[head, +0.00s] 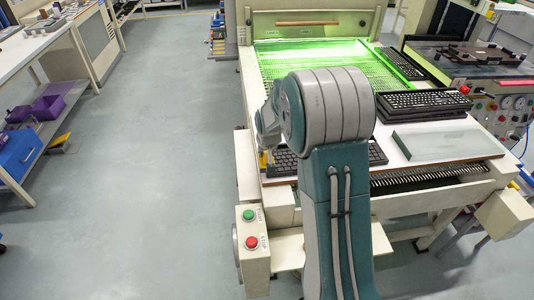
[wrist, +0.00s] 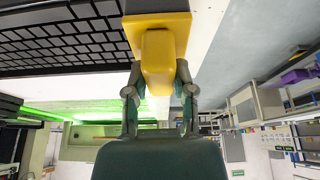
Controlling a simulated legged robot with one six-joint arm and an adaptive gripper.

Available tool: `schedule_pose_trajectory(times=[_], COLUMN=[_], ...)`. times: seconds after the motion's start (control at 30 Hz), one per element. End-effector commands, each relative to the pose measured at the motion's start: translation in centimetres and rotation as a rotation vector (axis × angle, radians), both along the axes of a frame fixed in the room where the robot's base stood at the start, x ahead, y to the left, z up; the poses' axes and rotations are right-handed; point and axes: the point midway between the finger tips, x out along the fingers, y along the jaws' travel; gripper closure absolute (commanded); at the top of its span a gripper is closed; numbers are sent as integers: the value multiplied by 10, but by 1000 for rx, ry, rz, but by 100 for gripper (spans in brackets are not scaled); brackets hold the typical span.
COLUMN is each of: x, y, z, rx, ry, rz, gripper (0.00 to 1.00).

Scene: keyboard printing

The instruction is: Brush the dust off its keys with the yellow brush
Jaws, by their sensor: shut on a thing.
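The yellow brush (wrist: 158,62) is between the fingers of my gripper (wrist: 159,92) in the wrist view, which is shut on its handle. The brush's wide head is at the top of that view, beside the black keyboard (wrist: 62,35). I cannot tell whether the bristles touch the keys. In the head view the black keyboard (head: 284,163) lies at the near edge of the machine's white surface, its middle hidden behind my arm. My gripper is mostly hidden there, near the keyboard's left end. Dust cannot be made out on the keys.
Another black keyboard (head: 424,102) lies at the right, with one more (head: 401,63) behind it. A flat grey-green slab (head: 436,141) lies at the front right. A green-lit mesh bed (head: 315,62) is behind. A button box (head: 251,236) juts out at the front left.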

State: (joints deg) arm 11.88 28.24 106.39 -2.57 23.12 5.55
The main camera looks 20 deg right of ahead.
Motion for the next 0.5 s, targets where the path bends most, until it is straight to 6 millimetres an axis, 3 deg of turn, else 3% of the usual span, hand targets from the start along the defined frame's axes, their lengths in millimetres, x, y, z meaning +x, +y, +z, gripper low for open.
schedule_pose_trajectory(times=[0.03, 0.5], x=[1, 0], y=[0, 4], z=[17, 58], rx=[-1, -2], ry=[-9, -6], rz=[0, 3], gripper=[100, 100])
